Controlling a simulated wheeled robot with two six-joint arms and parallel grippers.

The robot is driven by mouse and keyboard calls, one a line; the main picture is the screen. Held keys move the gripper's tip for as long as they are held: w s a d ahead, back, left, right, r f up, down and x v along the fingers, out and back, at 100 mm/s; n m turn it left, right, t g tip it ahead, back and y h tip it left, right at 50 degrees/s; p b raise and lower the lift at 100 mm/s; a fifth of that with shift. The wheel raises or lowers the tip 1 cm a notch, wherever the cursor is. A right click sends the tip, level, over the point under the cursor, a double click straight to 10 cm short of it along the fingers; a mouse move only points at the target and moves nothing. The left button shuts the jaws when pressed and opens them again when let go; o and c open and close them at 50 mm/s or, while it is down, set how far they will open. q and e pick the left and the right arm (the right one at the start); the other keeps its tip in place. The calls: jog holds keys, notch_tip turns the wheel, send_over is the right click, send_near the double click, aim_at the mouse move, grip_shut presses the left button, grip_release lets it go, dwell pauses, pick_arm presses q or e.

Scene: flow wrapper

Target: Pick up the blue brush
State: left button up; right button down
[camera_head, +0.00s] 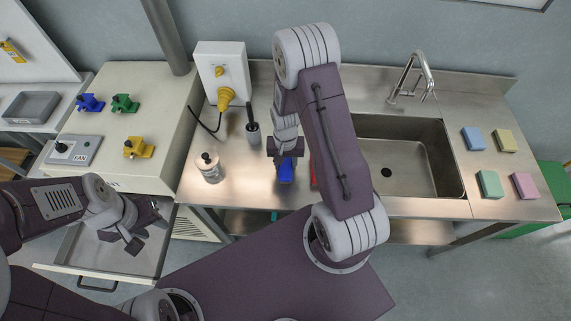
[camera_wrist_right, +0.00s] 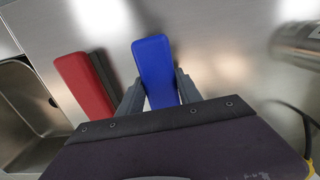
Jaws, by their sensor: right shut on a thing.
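The blue brush (camera_head: 286,171) is at the front of the steel counter, directly below my right gripper (camera_head: 286,154). In the right wrist view the blue brush (camera_wrist_right: 155,68) sits between the two fingers of my right gripper (camera_wrist_right: 160,90), which is shut on it. Its lower end is hidden by the gripper body. I cannot tell whether it touches the counter. My left gripper (camera_head: 145,231) is open and empty, above the open drawer at the left.
A red brush (camera_wrist_right: 85,88) lies just beside the blue one, towards the sink (camera_head: 405,165). A glass jar (camera_head: 209,168) and a dark cup with a black-handled tool (camera_head: 253,132) stand to the left. Colored sponges (camera_head: 490,184) lie right of the sink.

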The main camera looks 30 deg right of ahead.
aim_at(285, 163)
jog(key=shift+r, duration=0.35)
notch_tip(285, 163, up, 3)
jog(key=shift+w+f, duration=0.1)
jog(key=s+r+b, duration=0.7)
jog(key=s, duration=0.5)
jog(key=shift+a+r, duration=0.15)
